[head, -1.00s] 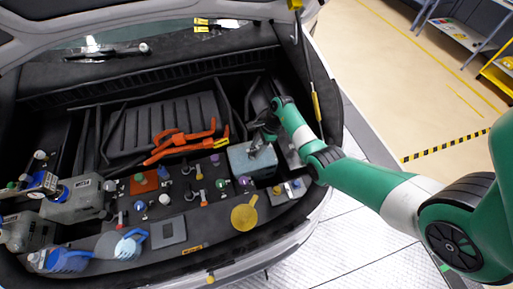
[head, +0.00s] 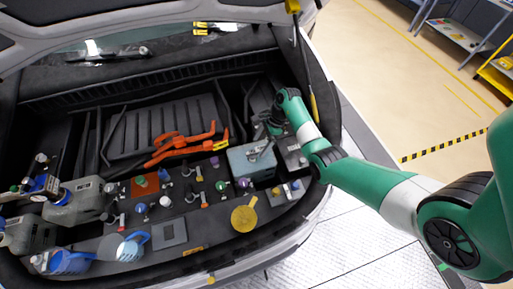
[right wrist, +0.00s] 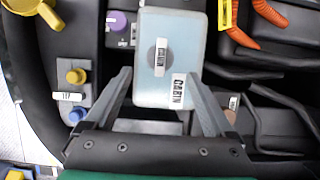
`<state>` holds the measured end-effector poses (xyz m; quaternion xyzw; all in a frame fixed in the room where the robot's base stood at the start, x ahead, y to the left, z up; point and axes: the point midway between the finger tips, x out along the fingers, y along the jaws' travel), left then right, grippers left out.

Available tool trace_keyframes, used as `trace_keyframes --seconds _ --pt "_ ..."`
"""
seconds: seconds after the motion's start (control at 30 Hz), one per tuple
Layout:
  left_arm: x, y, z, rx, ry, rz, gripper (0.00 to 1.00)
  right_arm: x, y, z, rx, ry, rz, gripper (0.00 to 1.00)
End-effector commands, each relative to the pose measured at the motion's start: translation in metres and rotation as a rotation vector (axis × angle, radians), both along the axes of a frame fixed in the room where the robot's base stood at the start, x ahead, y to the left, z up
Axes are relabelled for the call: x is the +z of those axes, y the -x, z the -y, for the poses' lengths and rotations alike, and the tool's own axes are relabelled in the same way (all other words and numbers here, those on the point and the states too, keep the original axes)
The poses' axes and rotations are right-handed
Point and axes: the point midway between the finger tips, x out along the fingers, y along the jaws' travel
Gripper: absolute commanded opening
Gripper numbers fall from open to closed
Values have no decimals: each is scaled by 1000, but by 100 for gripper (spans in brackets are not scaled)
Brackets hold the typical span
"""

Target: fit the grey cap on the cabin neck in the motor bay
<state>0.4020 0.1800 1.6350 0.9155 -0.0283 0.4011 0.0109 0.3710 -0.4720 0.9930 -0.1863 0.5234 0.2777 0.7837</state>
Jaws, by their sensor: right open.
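The cabin reservoir, a pale blue box (head: 240,164), sits at the right of the motor bay. It shows larger in the right wrist view (right wrist: 168,22), with a CABIN label. A round grey cap (right wrist: 160,57) with a small label lies over the middle of its top, where I see no open neck. I cannot tell how firmly the cap sits. My right gripper (head: 259,150) is over the box, its fingers open. In the right wrist view the right gripper (right wrist: 157,75) has a finger on each side of the box's near part, apart from the cap. My left gripper is not in view.
Purple (right wrist: 118,22), yellow (right wrist: 75,76) and blue (right wrist: 77,115) caps stand left of the box in the wrist view. Orange cables (head: 180,146) lie left of the box in the head view. A yellow round piece (head: 244,217) is near the front edge. Grey jugs (head: 75,205) stand left.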

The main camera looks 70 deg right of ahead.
Motion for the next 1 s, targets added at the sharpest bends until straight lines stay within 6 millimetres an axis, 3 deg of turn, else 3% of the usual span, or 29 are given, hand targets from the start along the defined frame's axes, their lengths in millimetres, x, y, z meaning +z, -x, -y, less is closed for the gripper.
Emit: trace_keyframes --seconds 0.1,0.3,0.83,0.9,1.0 --pt "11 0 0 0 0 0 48 30 8 8 -2 3 2 88" --pt "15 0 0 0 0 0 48 57 18 15 0 1 1 88" --pt "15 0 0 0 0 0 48 60 19 15 0 0 0 88" --pt "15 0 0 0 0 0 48 60 19 15 -7 -2 -2 100" --pt "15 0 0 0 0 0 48 61 14 20 -99 -11 -1 100"
